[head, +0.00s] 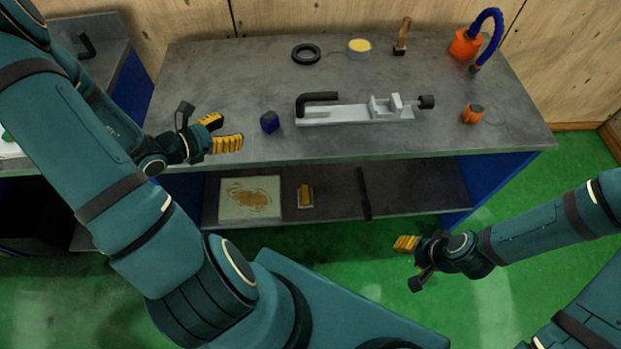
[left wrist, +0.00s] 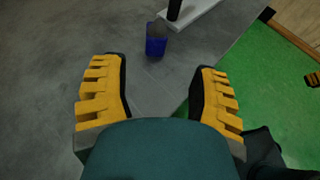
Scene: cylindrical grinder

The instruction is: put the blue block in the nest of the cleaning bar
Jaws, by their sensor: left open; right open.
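The small blue block (head: 270,122) stands on the grey bench top, just left of the cleaning bar. It also shows in the left wrist view (left wrist: 156,40), ahead of the fingers. The cleaning bar (head: 345,116) is a long light-grey bar with a black handle at its left end and a raised nest (head: 385,107) with a black knob toward its right end. The nest looks empty. My left gripper (head: 227,132) is open and empty, left of the block and apart from it. My right gripper (head: 408,258) is empty and open, low in front of the bench.
On the bench stand a black ring (head: 306,53), a yellow-topped tin (head: 359,47), a wooden-handled brush (head: 402,40), an orange bottle with a blue tube (head: 465,43) and an orange cup (head: 472,113). The lower shelf holds a stained sheet (head: 249,198). The bench front is clear.

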